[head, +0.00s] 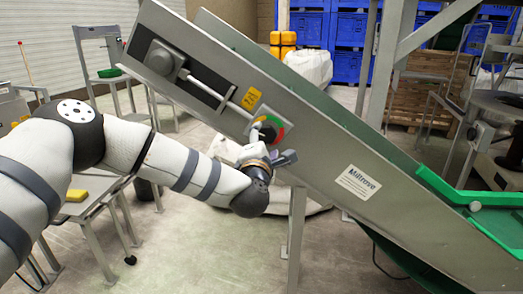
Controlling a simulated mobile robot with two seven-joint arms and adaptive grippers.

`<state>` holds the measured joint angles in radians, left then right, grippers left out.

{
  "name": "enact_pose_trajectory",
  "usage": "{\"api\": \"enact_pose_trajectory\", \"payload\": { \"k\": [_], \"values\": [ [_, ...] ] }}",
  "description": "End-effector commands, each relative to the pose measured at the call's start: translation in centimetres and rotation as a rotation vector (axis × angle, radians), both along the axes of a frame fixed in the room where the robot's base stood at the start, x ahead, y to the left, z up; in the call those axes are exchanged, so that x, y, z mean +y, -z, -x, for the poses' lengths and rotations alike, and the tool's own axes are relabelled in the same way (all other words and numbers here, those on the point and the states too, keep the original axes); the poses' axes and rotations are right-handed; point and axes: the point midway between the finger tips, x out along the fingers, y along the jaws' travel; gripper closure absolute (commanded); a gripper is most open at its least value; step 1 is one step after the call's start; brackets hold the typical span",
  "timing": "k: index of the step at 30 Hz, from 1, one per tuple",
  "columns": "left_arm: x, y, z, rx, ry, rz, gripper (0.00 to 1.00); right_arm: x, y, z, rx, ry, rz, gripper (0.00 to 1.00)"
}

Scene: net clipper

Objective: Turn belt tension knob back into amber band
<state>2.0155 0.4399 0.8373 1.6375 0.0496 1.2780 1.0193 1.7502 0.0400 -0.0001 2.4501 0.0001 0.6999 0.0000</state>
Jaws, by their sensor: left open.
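The round tension dial (279,130) is on the side plate of the inclined conveyor (320,140), with red, green and yellow parts showing around its rim. The knob at its centre is partly hidden by my left gripper, so I cannot tell where it points. My left gripper (270,143) is open at the lower edge of the dial, its fingers close to the knob. I cannot tell whether they touch it. My right gripper is not in view.
A yellow label (251,98) and a slotted tensioner rod (208,91) are up-left of the dial. A conveyor leg (297,235) stands below. A metal stand with a yellow block (76,195) is at left. Blue crates (350,30) are behind.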

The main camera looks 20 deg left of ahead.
Motion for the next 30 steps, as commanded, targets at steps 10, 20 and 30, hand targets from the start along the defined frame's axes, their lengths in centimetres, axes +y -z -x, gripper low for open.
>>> {"api": "enact_pose_trajectory", "payload": {
  "k": [10,20,30],
  "values": [
    [-1.5,0.0,7.4,0.001,0.003,0.0,0.38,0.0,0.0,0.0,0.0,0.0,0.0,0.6],
    [-1.6,0.0,8.0,0.0,0.001,0.0,0.38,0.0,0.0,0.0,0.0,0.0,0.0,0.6],
    [-5.4,9.2,11.4,0.241,0.203,-0.249,0.38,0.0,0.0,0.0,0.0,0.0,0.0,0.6]
  ]
}}
